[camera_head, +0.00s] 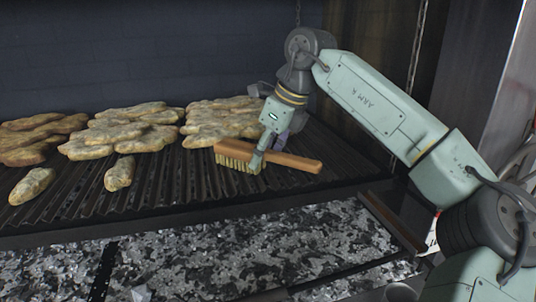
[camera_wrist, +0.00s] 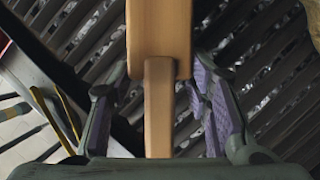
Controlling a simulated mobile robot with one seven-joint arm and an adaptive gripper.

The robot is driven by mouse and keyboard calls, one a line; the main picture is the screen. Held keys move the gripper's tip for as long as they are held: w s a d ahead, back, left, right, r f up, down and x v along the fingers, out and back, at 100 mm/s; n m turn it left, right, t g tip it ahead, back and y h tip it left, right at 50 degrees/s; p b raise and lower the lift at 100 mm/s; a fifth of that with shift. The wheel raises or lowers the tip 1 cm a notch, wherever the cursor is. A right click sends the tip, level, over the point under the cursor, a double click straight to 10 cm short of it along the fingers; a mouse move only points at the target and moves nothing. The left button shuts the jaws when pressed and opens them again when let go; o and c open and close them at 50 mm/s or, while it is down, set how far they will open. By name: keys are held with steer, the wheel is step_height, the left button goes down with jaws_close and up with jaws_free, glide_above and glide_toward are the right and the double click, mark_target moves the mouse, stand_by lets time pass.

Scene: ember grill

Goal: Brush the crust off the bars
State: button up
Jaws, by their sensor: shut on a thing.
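A wooden brush (camera_head: 290,161) with pale bristles lies level over the right part of the grill bars (camera_head: 140,197), bristles facing down. My gripper (camera_head: 267,158) is shut on it from above. In the wrist view the brush's wooden back and handle (camera_wrist: 158,100) run between my purple-padded fingers (camera_wrist: 165,95). The bristles are at or just above the bars; I cannot tell if they touch. Tan, lumpy crust-like pieces lie on the bars in three piles, at left (camera_head: 35,135), middle (camera_head: 120,130) and right (camera_head: 220,120). Two single lumps (camera_head: 32,186) (camera_head: 119,173) lie nearer the front.
Grey and white ash-like coals (camera_head: 230,250) lie below the grill's front edge. A dark brick wall (camera_head: 150,50) stands behind. A chain (camera_head: 416,50) hangs at the right. Several long tools (camera_wrist: 40,115) show at the left of the wrist view. The front bars are mostly clear.

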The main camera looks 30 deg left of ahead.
steer(key=shift+w+a, duration=0.25)
steer(key=shift+a, duration=0.05)
steer(key=shift+w+d, duration=1.55)
steer(key=shift+w, duration=0.25)
steer(key=shift+w+d, duration=1.55)
steer(key=shift+w, duration=0.3)
steer(key=shift+w+d, duration=1.55)
steer(key=shift+w, duration=0.25)
step_height(320, 180, up, 6)
steer(key=shift+r, duration=0.15)
steer(key=shift+r, duration=1.4)
steer(key=shift+s, duration=0.1)
